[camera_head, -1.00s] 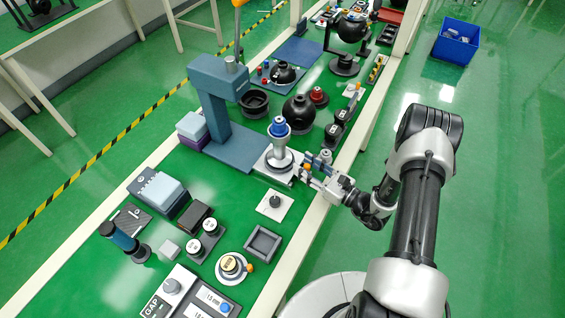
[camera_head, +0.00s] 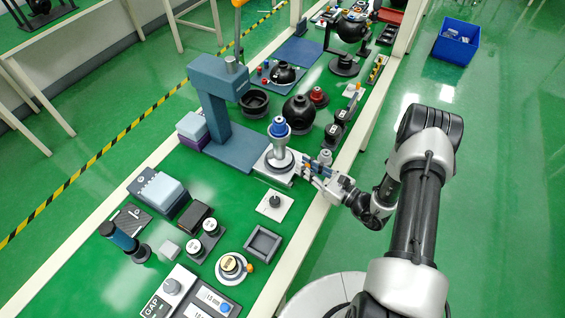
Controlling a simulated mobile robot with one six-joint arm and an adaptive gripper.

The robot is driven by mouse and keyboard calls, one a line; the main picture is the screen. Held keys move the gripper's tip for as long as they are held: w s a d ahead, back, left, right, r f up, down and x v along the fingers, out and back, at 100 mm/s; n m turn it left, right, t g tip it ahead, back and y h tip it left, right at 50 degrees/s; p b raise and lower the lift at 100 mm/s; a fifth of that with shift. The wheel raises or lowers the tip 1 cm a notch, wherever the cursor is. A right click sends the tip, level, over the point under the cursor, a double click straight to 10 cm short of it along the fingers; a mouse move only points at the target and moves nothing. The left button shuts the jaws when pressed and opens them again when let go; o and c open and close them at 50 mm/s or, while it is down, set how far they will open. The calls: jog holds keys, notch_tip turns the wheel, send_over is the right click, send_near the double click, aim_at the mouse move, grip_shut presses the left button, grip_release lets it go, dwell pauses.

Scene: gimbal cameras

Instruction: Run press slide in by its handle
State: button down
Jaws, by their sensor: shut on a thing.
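The blue-grey press (camera_head: 219,110) stands on the green bench with its base plate (camera_head: 238,152) toward the bench's right edge. The light slide plate (camera_head: 266,168) lies at the right end of that base and carries a grey stand with a blue top (camera_head: 279,128). My gripper (camera_head: 311,169) is at the right side of the slide, over the bench edge. It is shut on the slide's handle, which is mostly hidden by the fingers.
Dark round parts (camera_head: 299,113) stand behind the slide. A white plate with a black knob (camera_head: 274,205) and a grey square tray (camera_head: 263,244) lie in front. A blue bin (camera_head: 457,42) is on the floor at the back right.

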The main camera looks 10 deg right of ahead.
aim_at(267, 154)
jog(key=shift+w+a, duration=0.1)
dwell(0.3)
jog(key=shift+s+a+b+x, duration=0.35)
jog(key=shift+b+x, duration=0.1)
jog(key=shift+x, duration=1.85)
jog(key=shift+s+a+b+x, duration=0.3)
jog(key=shift+b+x, duration=0.15)
jog(key=shift+x, duration=1.8)
jog(key=shift+s+a+b+x, duration=0.35)
jog(key=shift+b+x, duration=0.1)
jog(key=shift+x, duration=1.85)
jog(key=shift+w, duration=0.1)
jog(key=c, duration=1.7)
grip_release()
jog(key=shift+a, duration=0.1)
jog(key=shift+o, duration=1.1)
